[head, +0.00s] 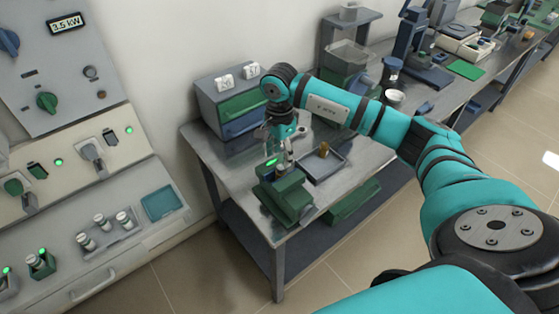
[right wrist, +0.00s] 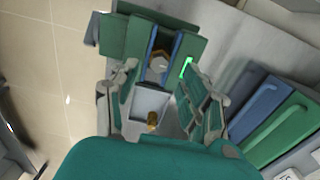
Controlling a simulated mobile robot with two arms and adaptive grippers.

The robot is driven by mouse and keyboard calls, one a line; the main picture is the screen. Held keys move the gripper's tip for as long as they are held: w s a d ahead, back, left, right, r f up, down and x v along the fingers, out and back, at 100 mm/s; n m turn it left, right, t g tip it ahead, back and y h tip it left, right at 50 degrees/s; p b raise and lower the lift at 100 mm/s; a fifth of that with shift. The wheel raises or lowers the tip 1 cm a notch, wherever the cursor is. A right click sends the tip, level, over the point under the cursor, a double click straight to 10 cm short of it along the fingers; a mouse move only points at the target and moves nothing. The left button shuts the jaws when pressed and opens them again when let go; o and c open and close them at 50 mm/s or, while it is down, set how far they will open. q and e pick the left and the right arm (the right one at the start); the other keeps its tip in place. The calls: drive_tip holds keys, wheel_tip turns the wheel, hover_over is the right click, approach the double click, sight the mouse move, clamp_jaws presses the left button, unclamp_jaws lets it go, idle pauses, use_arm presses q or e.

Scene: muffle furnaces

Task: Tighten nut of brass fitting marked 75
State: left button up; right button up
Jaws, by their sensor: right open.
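A green vise (head: 286,203) stands at the table's near corner. In the right wrist view the vise (right wrist: 118,35) has a brass fitting with a hex nut (right wrist: 158,64) between its blue-lined jaws. A second brass piece (head: 323,149) stands in a shallow grey tray (head: 337,165); it also shows in the wrist view (right wrist: 152,119). No marking 75 is readable on either. My right gripper (head: 281,153) points down over the vise, fingers apart and empty, on either side of the fitting in the wrist view (right wrist: 160,80); contact is not visible. My left gripper is out of view.
A grey cabinet with green and blue drawers (head: 233,103) stands behind the vise on the metal table (head: 212,150). A control panel (head: 70,165) stands at the left. More equipment (head: 405,50) crowds the far bench. Tiled floor is clear in front.

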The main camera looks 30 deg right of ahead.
sight(280, 168)
drive_tip(key=shift+f+p, duration=0.4)
drive_tip(key=shift+f, duration=2)
clamp_jaws()
